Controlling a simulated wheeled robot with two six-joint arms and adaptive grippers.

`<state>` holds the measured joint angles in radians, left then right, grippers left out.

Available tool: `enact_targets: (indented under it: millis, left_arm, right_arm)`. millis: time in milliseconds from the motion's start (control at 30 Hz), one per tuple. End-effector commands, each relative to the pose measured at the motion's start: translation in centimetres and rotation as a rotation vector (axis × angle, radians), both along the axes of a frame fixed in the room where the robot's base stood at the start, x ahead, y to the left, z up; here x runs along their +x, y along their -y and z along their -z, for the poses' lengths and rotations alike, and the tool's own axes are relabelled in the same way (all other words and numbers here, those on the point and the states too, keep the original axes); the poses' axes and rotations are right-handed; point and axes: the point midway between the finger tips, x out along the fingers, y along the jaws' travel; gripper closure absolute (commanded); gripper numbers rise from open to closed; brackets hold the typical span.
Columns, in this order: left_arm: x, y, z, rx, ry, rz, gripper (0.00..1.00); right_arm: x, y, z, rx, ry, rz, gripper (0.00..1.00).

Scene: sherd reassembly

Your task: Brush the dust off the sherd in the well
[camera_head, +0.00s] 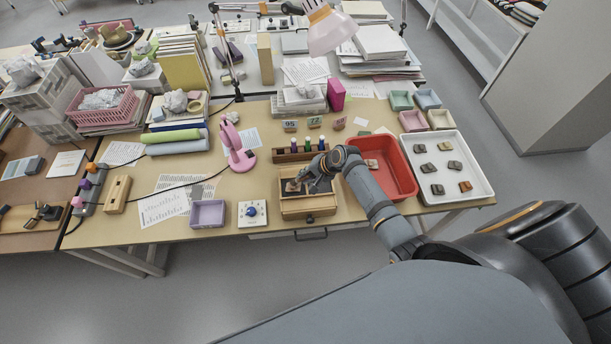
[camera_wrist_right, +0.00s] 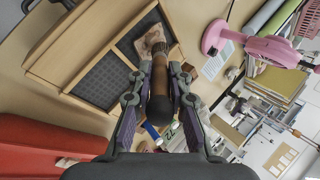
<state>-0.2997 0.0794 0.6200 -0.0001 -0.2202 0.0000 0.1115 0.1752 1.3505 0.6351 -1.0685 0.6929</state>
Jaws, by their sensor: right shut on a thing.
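A wooden box (camera_head: 308,208) with dark-lined wells stands at the front middle of the table. A light brown sherd (camera_head: 292,186) lies in one well; it also shows in the right wrist view (camera_wrist_right: 149,38) on the dark lining. My right gripper (camera_head: 318,178) is over the box. In the wrist view its fingers (camera_wrist_right: 160,75) are shut on a brush (camera_wrist_right: 161,80) with a brown handle and a dark rounded end. The bristles are at the sherd; I cannot tell whether they touch it. Dust is too small to make out. My left gripper is not in view.
A red tub (camera_head: 405,178) and a white tray (camera_head: 478,179) with several sherds stand to the right. A rack of small bottles (camera_head: 290,155) is behind the box. A dial device (camera_head: 252,213), a purple tray (camera_head: 208,213) and a pink stand (camera_head: 236,150) are to the left.

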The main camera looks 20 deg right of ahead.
Motion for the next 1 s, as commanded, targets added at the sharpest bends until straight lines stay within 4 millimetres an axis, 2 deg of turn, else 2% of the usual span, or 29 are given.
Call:
enact_targets:
  millis: [100,200,500,633,1000]
  left_arm:
    - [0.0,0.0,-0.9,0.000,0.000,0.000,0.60]
    - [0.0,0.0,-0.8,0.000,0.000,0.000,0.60]
    - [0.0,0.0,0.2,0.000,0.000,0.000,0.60]
    - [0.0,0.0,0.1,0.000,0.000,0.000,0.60]
    - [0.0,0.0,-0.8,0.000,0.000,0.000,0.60]
  right_arm:
    - [-1.1,-0.3,-0.2,-0.001,-0.004,0.000,1.00]
    - [-1.2,-0.4,-0.1,-0.001,-0.002,-0.001,1.00]
    - [0.4,0.1,0.2,0.000,-0.001,-0.001,1.00]
    - [0.5,0.2,0.0,0.000,-0.003,0.000,1.00]
    - [-1.2,-0.3,-0.2,0.000,-0.002,0.000,1.00]
